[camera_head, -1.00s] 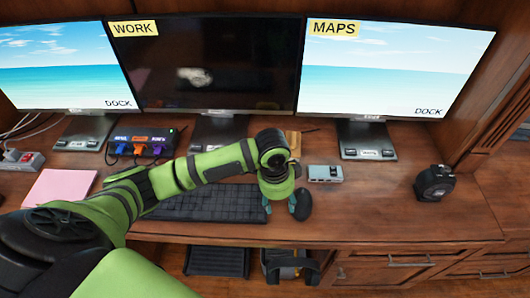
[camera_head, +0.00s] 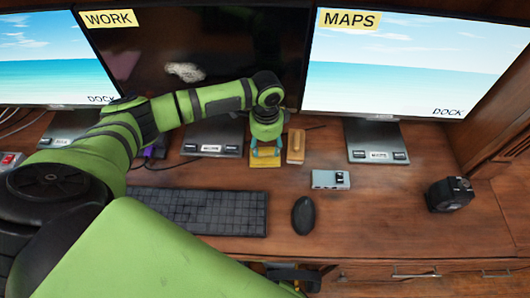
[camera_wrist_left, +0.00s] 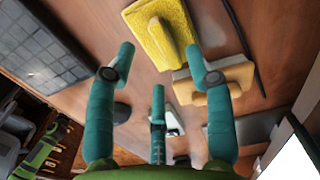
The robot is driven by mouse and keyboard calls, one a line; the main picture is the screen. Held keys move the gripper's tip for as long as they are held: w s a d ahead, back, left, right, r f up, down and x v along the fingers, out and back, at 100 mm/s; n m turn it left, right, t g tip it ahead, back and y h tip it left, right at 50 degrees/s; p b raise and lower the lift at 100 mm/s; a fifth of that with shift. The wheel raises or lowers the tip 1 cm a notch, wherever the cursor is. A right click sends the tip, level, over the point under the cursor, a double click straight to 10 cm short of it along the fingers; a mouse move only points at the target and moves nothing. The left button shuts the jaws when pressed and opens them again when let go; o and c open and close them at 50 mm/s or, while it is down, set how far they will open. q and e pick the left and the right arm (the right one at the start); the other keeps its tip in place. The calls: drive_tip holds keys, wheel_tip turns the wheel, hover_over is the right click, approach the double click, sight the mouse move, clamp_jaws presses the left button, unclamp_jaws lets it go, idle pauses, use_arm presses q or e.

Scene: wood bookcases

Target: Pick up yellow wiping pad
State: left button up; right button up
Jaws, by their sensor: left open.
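The yellow wiping pad (camera_head: 265,181) lies flat on the desk in front of the middle monitor. In the left wrist view the pad (camera_wrist_left: 139,28) shows a raised handle on its top, beyond the fingertips. My left gripper (camera_head: 265,152) is open and empty, with teal fingers pointing down over the pad; they partly hide it in the head view. In the left wrist view the spread fingers of the gripper (camera_wrist_left: 160,55) have the pad ahead of them, and I see no contact.
A wooden-handled block (camera_head: 296,146) sits close to the pad's right. A keyboard (camera_head: 205,210), a mouse (camera_head: 303,215), a small grey box (camera_head: 331,180) and a black cube-like device (camera_head: 450,194) stand around. Monitor bases (camera_head: 376,142) line the back. The desk's right front is clear.

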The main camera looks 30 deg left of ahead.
sight(267, 152)
use_arm(q)
drive_tip(key=f, duration=0.2)
drive_tip(key=shift+w+f, duration=0.2)
drive_tip(key=shift+f, duration=0.55)
drive_tip(key=shift+c, duration=0.4)
clamp_jaws()
drive_tip(key=shift+r, duration=0.1)
drive_tip(key=shift+w+r, duration=0.1)
drive_tip(key=shift+r, duration=0.2)
wheel_tip(267, 152, up, 4)
drive_tip(key=shift+d+f+b, duration=0.1)
drive_tip(key=shift+f+b, duration=0.05)
drive_tip(key=shift+b, duration=0.25)
drive_tip(key=d+r+b, duration=0.1)
drive_tip(key=d+r, duration=0.2)
drive_tip(key=d, duration=0.2)
drive_tip(key=w+d+r+b, duration=0.1)
drive_tip(key=d+r, duration=0.2)
drive_tip(key=d, duration=0.3)
drive_tip(key=shift+d+r, duration=0.15)
drive_tip(key=shift+r, duration=0.2)
use_arm(e)
drive_tip(key=f, duration=0.1)
drive_tip(key=w+f, duration=0.1)
drive_tip(key=shift+w+f, duration=0.3)
drive_tip(key=shift+f, duration=0.05)
